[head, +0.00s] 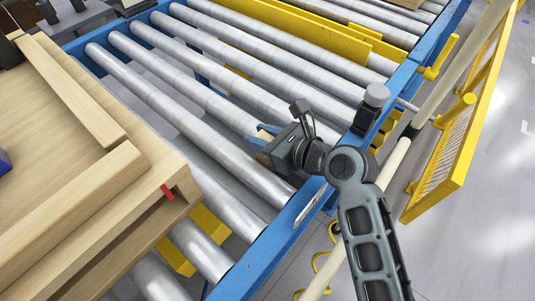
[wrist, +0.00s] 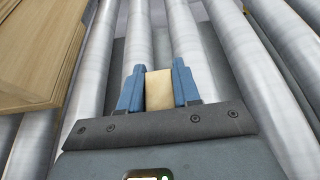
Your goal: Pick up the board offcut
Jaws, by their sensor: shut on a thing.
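My gripper (wrist: 158,88) is shut on the board offcut (wrist: 159,91), a small pale wooden block. In the wrist view the block sits between the two blue fingers, with the metal rollers behind it. In the head view my gripper (head: 257,137) is over the roller conveyor, close to its blue side rail, and the offcut is mostly hidden by the fingers. I cannot tell whether the offcut touches the rollers.
A large wooden pallet (head: 148,216) with a red mark rests on the rollers (head: 190,92) at the left. The blue rail (head: 281,229) runs beside my arm. A yellow guard fence (head: 447,150) stands at the right. Several rollers between pallet and gripper are bare.

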